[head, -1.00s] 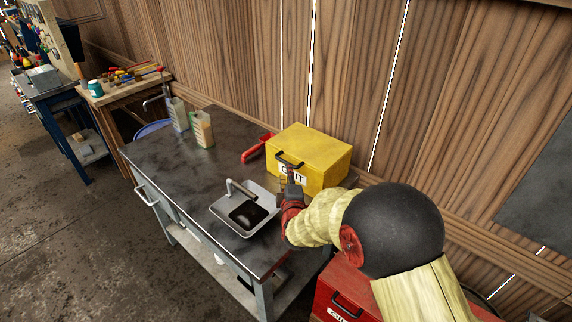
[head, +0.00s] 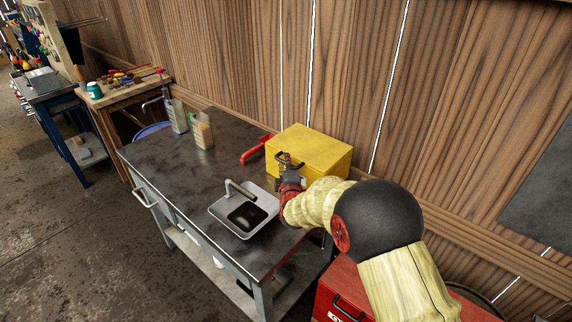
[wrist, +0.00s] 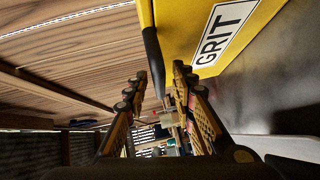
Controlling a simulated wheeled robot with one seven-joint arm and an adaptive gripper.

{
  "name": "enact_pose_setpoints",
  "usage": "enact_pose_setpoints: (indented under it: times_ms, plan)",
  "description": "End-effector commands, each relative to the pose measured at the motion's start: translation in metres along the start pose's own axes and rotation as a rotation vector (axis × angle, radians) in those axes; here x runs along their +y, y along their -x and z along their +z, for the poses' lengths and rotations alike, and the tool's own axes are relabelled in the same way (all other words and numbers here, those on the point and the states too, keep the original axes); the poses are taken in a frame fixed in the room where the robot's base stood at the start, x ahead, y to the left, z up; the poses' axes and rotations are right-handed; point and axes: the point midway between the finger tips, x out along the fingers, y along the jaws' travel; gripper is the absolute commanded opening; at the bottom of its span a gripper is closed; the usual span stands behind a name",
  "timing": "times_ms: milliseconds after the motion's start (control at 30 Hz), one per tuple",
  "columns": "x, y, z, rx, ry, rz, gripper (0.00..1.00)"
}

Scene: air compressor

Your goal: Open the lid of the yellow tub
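The yellow tub (head: 318,150) stands shut at the back right of the dark workbench, against the wooden wall. Its black handle (head: 290,158) is on the front side; it also shows in the wrist view (wrist: 152,55), along with the white GRIT label (wrist: 222,30). My gripper (head: 288,170) is right in front of the handle and hides part of the label in the head view. In the wrist view my gripper (wrist: 160,82) has its fingers spread apart, with the handle's lower end between the tips. I cannot tell whether they touch it.
A red tool (head: 256,149) lies left of the tub. Bottles (head: 203,131) stand further left on the bench. A red box (head: 342,290) sits below my arm.

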Motion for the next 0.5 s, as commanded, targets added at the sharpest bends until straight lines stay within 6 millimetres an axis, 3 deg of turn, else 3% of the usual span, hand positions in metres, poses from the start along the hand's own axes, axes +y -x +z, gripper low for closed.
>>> enact_pose_setpoints:
  times_ms: [400, 500]
  plan:
    - [-0.0002, 0.0002, 0.0001, 0.000, 0.000, 0.000, 0.00]
    - [-0.0002, 0.0002, 0.0001, 0.000, 0.000, 0.000, 0.00]
